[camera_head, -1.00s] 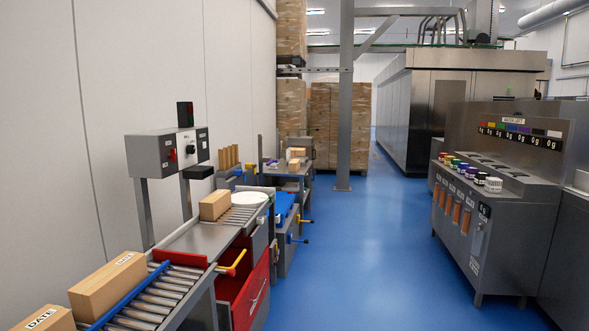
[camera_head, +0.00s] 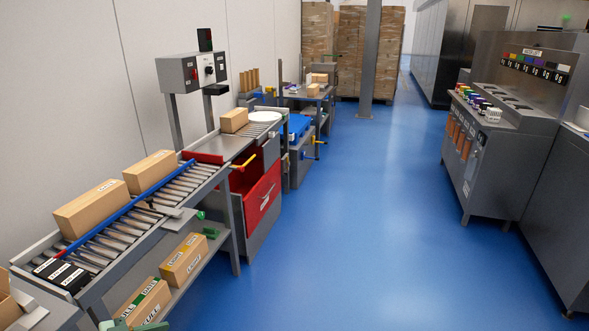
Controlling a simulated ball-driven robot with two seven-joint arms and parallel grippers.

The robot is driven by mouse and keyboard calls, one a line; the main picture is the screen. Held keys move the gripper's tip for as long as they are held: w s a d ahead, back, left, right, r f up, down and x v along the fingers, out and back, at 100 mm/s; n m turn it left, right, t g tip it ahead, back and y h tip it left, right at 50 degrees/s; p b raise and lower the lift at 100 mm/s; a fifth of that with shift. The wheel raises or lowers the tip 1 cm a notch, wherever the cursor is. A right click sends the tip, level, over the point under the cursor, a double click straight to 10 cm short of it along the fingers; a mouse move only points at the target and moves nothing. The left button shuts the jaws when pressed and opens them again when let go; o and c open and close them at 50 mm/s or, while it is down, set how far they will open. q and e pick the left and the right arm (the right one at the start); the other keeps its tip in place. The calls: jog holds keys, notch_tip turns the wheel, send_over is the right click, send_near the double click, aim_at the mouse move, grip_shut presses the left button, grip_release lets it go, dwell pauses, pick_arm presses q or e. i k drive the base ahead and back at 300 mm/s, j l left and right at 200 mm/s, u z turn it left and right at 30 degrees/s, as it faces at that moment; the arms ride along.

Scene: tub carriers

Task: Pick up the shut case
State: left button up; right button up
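Several shut cardboard cases stand along the roller line at left. The nearest case (camera_head: 103,208), with a label on top, lies on the rollers behind a blue rail. A second case (camera_head: 150,172) sits just beyond it. A smaller case (camera_head: 234,120) sits farther up the line, past a red plate. I cannot tell which one the task means.
The roller conveyor (camera_head: 125,225) runs up the left side by the wall. Black boxes (camera_head: 60,274) lie at its near end, and a box (camera_head: 8,305) is cut off at bottom left. A red drawer (camera_head: 262,195) juts into the aisle. The blue floor (camera_head: 350,230) is clear.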

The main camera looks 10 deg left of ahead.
aim_at(313, 90)
jog(key=i+z, duration=0.15)
jog(key=i, duration=6.6)
jog(key=i+u, duration=0.1)
jog(key=i, duration=0.4)
jog(key=i+u, duration=0.1)
jog(key=i, duration=0.45)
jog(key=i+l+u, duration=0.1)
jog(key=i, duration=0.4)
jog(key=i+l+u, duration=0.1)
jog(key=i, duration=0.4)
jog(key=i+l+u, duration=0.1)
jog(key=i+l, duration=0.15)
jog(key=i, duration=0.25)
jog(key=i+j+u, duration=0.1)
jog(key=i+u, duration=0.3)
jog(key=i, duration=0.3)
jog(key=i+l+u, duration=0.15)
jog(key=i+u, duration=0.25)
jog(key=i, duration=0.25)
